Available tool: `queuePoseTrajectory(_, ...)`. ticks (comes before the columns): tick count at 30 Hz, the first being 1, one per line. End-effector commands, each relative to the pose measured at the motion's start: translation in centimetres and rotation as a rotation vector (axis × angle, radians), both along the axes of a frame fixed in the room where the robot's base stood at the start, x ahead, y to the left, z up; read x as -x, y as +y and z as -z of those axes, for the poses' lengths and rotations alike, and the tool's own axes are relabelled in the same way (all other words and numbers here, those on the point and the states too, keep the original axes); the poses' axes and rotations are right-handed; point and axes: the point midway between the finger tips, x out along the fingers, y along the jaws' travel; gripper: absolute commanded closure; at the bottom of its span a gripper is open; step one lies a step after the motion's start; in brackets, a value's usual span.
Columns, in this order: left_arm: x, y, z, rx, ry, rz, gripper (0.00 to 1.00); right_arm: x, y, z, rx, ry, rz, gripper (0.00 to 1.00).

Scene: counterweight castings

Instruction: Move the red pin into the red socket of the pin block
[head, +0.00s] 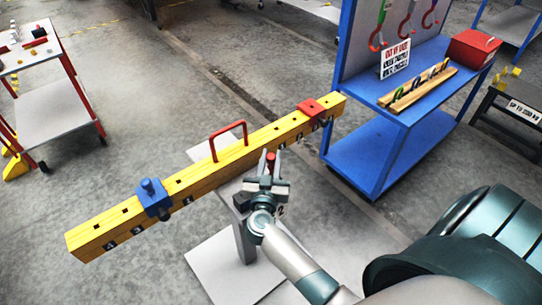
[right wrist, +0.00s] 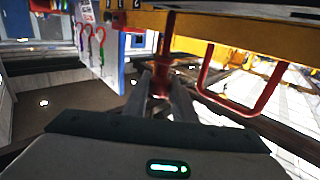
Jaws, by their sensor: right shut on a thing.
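My right gripper (head: 268,172) is shut on the red pin (head: 270,158), in front of the middle of a long yellow beam. In the right wrist view the red pin (right wrist: 167,38) shows a thin shaft and a wider collar between the fingers (right wrist: 160,88). Its shaft overlaps the beam (right wrist: 225,27) in the picture; I cannot tell whether they touch. A red block (head: 311,107) sits on the right part of the beam, and a blue block with a knob (head: 152,197) on the left part. I cannot make out a red socket for certain. My left gripper is out of view.
A red handle (head: 212,146) rises from the beam (head: 100,228), close left of my gripper. A blue cart (head: 405,95) with a sign (head: 395,57) and a red box (head: 473,47) stands right. A red-framed table (head: 25,58) stands far left. Open floor lies left.

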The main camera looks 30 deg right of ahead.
Motion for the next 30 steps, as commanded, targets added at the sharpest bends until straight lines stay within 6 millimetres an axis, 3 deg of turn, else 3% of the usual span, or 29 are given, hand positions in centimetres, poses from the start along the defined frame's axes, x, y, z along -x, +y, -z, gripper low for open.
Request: queuePoseTrajectory(30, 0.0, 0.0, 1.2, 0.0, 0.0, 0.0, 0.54, 0.0, 0.0, 4.3, 0.0, 0.0, 0.0, 1.0)
